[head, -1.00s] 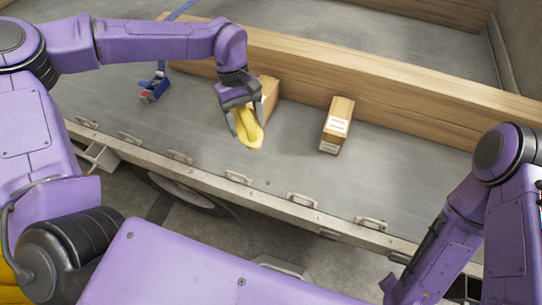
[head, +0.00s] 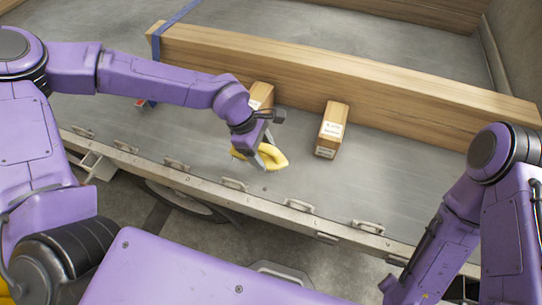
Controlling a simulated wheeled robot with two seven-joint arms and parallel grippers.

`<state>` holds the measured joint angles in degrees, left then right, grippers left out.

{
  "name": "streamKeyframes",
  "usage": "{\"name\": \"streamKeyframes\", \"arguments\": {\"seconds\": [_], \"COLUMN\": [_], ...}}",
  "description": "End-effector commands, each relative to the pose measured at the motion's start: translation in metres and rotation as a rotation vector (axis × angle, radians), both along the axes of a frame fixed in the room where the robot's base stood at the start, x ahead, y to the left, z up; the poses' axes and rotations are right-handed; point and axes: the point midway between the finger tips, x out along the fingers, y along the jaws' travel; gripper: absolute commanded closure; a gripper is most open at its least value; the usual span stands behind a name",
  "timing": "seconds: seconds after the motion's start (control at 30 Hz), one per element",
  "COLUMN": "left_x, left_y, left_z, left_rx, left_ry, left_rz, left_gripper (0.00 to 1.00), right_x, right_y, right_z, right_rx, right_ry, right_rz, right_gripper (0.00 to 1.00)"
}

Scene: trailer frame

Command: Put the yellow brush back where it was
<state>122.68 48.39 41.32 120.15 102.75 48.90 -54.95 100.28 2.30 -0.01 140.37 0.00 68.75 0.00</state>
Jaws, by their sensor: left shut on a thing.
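The yellow brush (head: 271,157) is in the fingers of my left gripper (head: 259,158), over the grey trailer bed (head: 330,190) and near its front edge. My left gripper is shut on it, and the fingers and wrist hide part of it. I cannot tell whether the brush touches the bed. My right arm comes in at the right, but its gripper is outside the picture.
A long wooden beam (head: 350,88) lies across the bed. A small wooden block (head: 262,95) stands behind my left wrist, and another labelled block (head: 333,130) stands to its right. A blue strap (head: 178,16) crosses the beam. Metal handles (head: 300,205) line the front edge.

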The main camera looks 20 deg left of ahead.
Motion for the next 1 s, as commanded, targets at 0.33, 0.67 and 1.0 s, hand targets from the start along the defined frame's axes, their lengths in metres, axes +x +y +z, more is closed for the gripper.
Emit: {"name": "streamKeyframes", "arguments": {"seconds": [0.33,0.67,1.0], "left_x": [0.031,0.031,0.031], "left_y": [-0.012,-0.011,-0.011], "left_z": [-0.05,-0.071,-0.072], "left_rx": [0.002,0.0,0.0], "left_ry": [0.004,0.0,0.0], "left_rz": [-0.002,-0.001,-0.001], "left_gripper": [0.63,0.63,0.1], "right_x": [0.0,0.0,0.0], "right_y": [0.0,0.0,0.0], "right_z": [0.009,0.012,0.01], "right_rx": [0.0,0.0,0.0], "right_ry": [0.0,0.0,0.0], "right_rz": [0.0,0.0,0.0], "right_gripper": [0.57,0.57,0.57]}}
